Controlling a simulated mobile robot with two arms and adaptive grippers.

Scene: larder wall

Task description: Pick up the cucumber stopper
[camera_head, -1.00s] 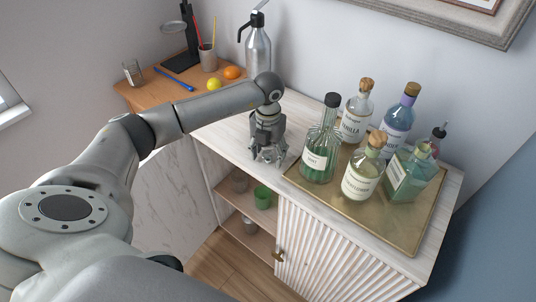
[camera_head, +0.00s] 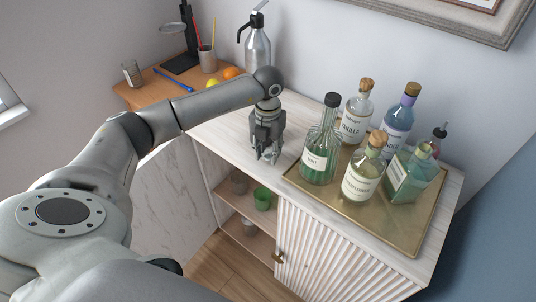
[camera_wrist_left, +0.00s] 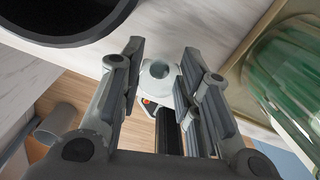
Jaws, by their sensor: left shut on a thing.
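My left gripper (camera_head: 267,155) points down just over the front edge area of the white cabinet top, left of the bottle tray. In the left wrist view its fingers (camera_wrist_left: 158,85) are shut on a small pale, rounded piece, which appears to be the cucumber stopper (camera_wrist_left: 158,70). The fingers stand on both sides of it. In the head view the fingers largely hide it. A square green bottle (camera_head: 408,178) at the tray's right has no cork showing in its mouth; its label is too small to read. My right gripper is not in view.
A brass tray (camera_head: 300,181) holds several bottles. The green mint bottle (camera_head: 320,150) stands closest to my left gripper. The cabinet's open shelves below hold a green cup (camera_head: 263,198). A wooden desk (camera_head: 150,98) with fruit and a pencil cup stands at the back left.

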